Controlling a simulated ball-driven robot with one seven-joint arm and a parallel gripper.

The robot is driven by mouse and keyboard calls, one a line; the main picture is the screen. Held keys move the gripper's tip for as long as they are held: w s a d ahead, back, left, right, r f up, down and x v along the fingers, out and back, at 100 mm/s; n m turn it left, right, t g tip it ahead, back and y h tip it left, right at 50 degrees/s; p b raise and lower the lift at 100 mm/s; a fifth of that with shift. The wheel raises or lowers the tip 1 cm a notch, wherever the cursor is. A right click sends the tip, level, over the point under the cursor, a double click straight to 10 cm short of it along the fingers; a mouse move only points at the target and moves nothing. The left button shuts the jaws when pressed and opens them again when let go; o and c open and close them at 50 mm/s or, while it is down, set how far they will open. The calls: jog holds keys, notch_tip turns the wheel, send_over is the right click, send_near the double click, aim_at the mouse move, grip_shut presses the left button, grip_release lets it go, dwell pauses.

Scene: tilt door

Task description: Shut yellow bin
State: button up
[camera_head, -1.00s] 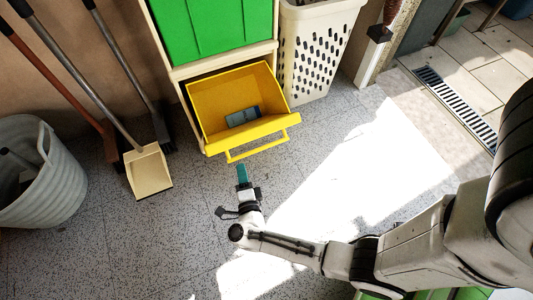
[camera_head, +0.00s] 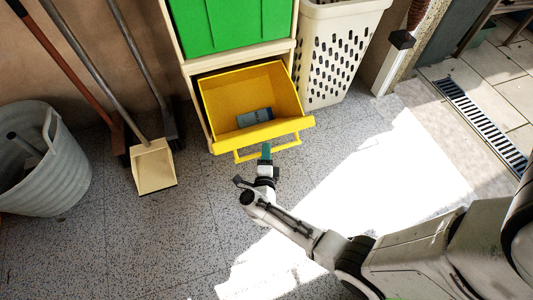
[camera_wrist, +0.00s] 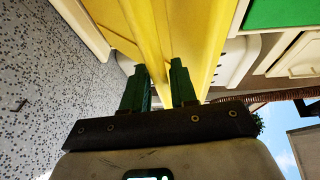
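The yellow bin (camera_head: 225,95) is tilted open at the bottom of a light cabinet, with its yellow bar handle (camera_head: 285,146) along the front. My gripper (camera_head: 266,152) is at the handle's middle, with the teal fingertips overlapping the bar in the head view. In the wrist view, the two green fingers of my gripper (camera_wrist: 160,85) stand apart. Yellow of the bin (camera_wrist: 214,35) fills the view ahead and shows between the fingers. Whether the fingers touch the handle cannot be told.
A blue-grey object (camera_head: 255,117) lies in the yellow bin. A closed green bin (camera_head: 230,22) is above. A white perforated basket (camera_head: 335,55) stands to the right. A dustpan (camera_head: 153,168), brooms and a grey tub (camera_head: 60,165) are left. The floor in front is clear.

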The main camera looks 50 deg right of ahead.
jog(key=shift+w+d, duration=0.15)
jog(key=shift+d, duration=0.05)
grip_shut()
dwell(0.4)
